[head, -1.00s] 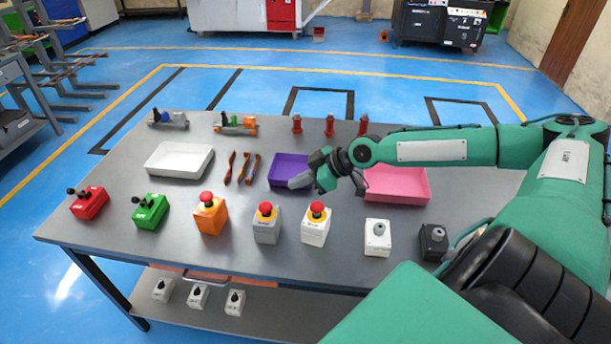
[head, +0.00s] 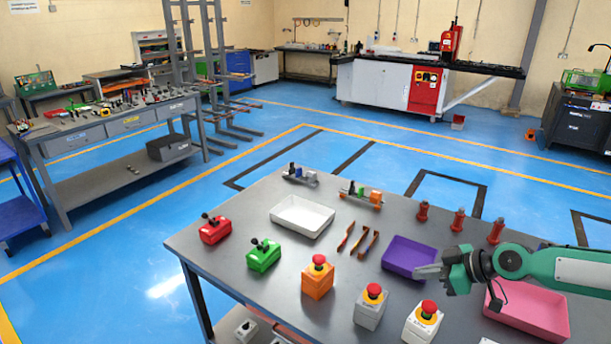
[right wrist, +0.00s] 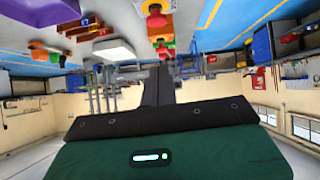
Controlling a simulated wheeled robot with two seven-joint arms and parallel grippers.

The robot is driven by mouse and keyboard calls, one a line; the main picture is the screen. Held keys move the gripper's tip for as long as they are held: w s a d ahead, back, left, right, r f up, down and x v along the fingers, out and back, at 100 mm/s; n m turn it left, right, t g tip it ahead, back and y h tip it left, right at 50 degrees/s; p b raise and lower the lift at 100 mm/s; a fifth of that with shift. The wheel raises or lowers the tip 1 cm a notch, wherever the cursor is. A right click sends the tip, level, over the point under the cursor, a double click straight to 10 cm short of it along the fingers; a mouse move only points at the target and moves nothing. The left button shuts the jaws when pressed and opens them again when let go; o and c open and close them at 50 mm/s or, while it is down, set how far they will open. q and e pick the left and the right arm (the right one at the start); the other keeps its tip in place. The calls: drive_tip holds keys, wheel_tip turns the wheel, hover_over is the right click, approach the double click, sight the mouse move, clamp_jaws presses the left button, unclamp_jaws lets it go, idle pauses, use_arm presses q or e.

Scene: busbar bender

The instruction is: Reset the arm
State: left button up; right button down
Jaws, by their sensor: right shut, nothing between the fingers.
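My right gripper (head: 430,271) reaches in from the right above the grey table, at the front edge of the purple tray (head: 408,251). It is shut and empty, its fingers pointing left. My right arm (head: 545,264) crosses over the pink tray (head: 532,306) and covers part of it. In the right wrist view the picture is upside down, with the dark gripper fingers (right wrist: 158,88) in the middle. My left gripper is not in view.
The table (head: 240,288) holds a white tray (head: 327,217), red (head: 215,230) and green (head: 263,256) control boxes, an orange button box (head: 317,279) and several other parts. A workbench (head: 110,160) stands at the left. A red and white machine (head: 400,85) stands at the back. Blue floor lies between.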

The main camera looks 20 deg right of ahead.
drive_tip(key=s+a+f+g+h, duration=0.1)
drive_tip(key=s+a+f+g, duration=0.1)
drive_tip(key=s+a+f, duration=0.8)
drive_tip(key=s+a+f+g, duration=0.2)
drive_tip(key=s+a+f, duration=0.5)
drive_tip(key=a, duration=0.6)
drive_tip(key=s+d+m+h, duration=0.4)
drive_tip(key=s+m+h, duration=0.1)
drive_tip(key=s+m, duration=0.15)
wheel_tip(320, 180, down, 35)
drive_tip(key=s+g, duration=0.2)
drive_tip(key=s, duration=0.1)
drive_tip(key=s+d+f, duration=0.2)
drive_tip(key=s+f, duration=0.6)
drive_tip(key=s+d+f+g, duration=0.1)
drive_tip(key=s+f, duration=0.7)
drive_tip(key=s, duration=0.1)
drive_tip(key=shift+s+d+n+h, duration=0.15)
drive_tip(key=shift+d+n+h, duration=0.15)
drive_tip(key=shift+d+n, duration=0.05)
